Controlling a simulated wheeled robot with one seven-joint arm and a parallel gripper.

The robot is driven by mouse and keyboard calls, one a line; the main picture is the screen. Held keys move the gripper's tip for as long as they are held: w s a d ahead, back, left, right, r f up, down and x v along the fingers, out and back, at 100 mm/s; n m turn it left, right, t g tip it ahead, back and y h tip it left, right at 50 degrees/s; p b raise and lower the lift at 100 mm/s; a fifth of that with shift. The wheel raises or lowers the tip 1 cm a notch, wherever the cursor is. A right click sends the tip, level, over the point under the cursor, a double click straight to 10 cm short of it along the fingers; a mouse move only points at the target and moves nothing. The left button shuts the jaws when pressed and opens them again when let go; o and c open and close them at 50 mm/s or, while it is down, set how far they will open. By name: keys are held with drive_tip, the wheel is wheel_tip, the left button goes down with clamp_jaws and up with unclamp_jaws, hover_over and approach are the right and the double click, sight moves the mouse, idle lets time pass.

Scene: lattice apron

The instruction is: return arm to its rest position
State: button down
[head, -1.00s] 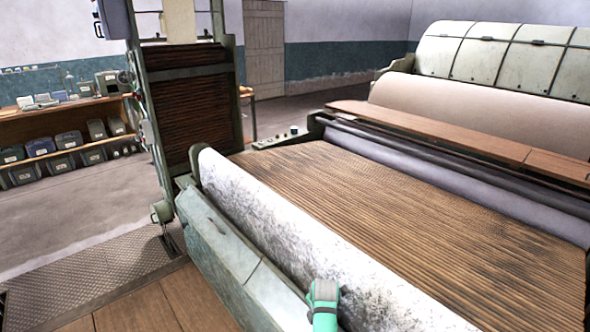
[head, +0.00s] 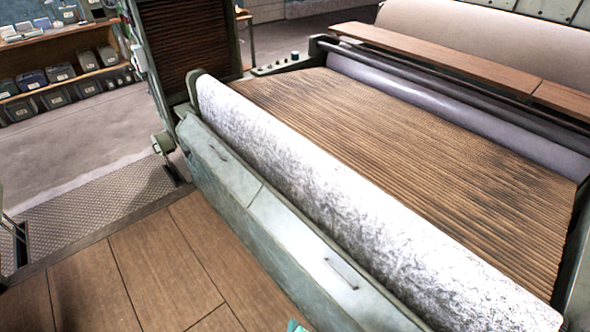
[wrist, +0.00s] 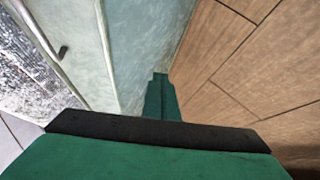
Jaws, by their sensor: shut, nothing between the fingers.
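My gripper (wrist: 160,78) shows in the wrist view as a green body with a black band and narrow green fingers close together. The fingers are shut with nothing between them. They point along the pale green side panel (wrist: 145,45) of the machine, with the wooden floor (wrist: 245,70) to the right. I cannot tell the exact gap to the panel. In the head view only a small teal piece of my arm shows at the bottom edge; my gripper is not visible there.
The large machine has a speckled white roller (head: 330,190) along its near side and a brown ribbed bed (head: 420,150) behind it. Wooden planks (head: 145,265) at the lower left are clear. A metal tread plate (head: 95,215) and shelves with bins (head: 60,75) lie further left.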

drive_tip(key=s+r+m+t, duration=0.25)
drive_tip(key=s+r, duration=0.25)
drive_tip(key=s, duration=0.3)
drive_tip(key=s+r+m+t, duration=0.1)
drive_tip(key=s+r+m, duration=0.2)
drive_tip(key=s+r, duration=0.35)
drive_tip(key=s+r+m+t, duration=0.1)
drive_tip(key=s+r+m, duration=0.1)
drive_tip(key=s+r, duration=0.3)
drive_tip(key=s+r+m+t, duration=0.2)
drive_tip(key=s+r, duration=0.3)
drive_tip(key=r, duration=0.7)
drive_tip(key=shift+s+d+r+m, duration=0.2)
drive_tip(key=shift+d+r+m, duration=0.2)
drive_tip(key=shift+m, duration=0.35)
drive_tip(key=shift+f, duration=0.1)
